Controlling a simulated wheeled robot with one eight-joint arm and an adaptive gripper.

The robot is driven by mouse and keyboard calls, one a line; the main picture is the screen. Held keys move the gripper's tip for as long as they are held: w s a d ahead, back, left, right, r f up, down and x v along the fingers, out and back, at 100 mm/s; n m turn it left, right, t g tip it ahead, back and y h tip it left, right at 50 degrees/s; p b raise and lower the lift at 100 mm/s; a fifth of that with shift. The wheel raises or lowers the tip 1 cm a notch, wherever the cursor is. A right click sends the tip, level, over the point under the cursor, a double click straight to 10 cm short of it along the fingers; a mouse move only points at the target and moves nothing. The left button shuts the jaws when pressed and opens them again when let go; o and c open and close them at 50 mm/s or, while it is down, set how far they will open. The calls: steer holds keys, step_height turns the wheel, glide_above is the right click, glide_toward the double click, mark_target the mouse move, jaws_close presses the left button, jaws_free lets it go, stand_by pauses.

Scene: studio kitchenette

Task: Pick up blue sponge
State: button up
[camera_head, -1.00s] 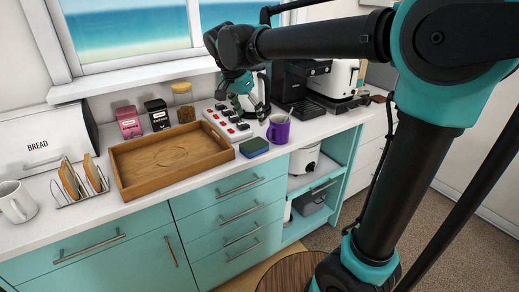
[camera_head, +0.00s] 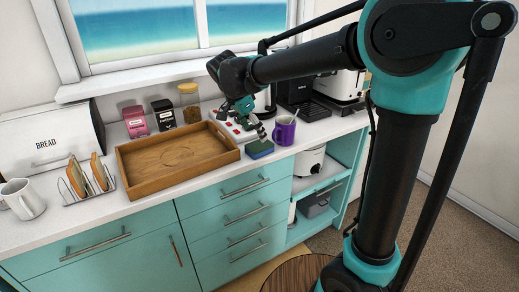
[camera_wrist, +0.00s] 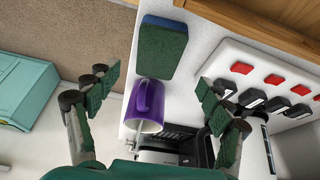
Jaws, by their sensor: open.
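The blue sponge (camera_head: 260,148) with a green scouring side lies on the white counter, between the wooden tray and the purple mug, near the counter's front edge. In the wrist view the sponge (camera_wrist: 161,47) shows its green face, with a blue edge, ahead of the fingers. My gripper (camera_head: 250,125) is above the counter just behind and over the sponge. In the wrist view my gripper (camera_wrist: 163,90) has its two fingers spread wide and nothing between them at their height. The sponge and mug lie below, in the gap between them.
The purple mug (camera_head: 285,130), holding a spoon-like handle, stands close right of the sponge. The wooden tray (camera_head: 135,184) is close on the left. A white block with red and black pieces (camera_wrist: 262,82) lies behind. A coffee machine (camera_head: 295,92) stands farther right.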

mark_target(259, 145)
steer(key=shift+s+x, duration=0.1)
steer(key=shift+x, duration=1.3)
steer(key=shift+s+x, duration=0.15)
steer(key=shift+x, duration=1.3)
steer(key=shift+f, duration=0.25)
steer(key=c, duration=0.8)
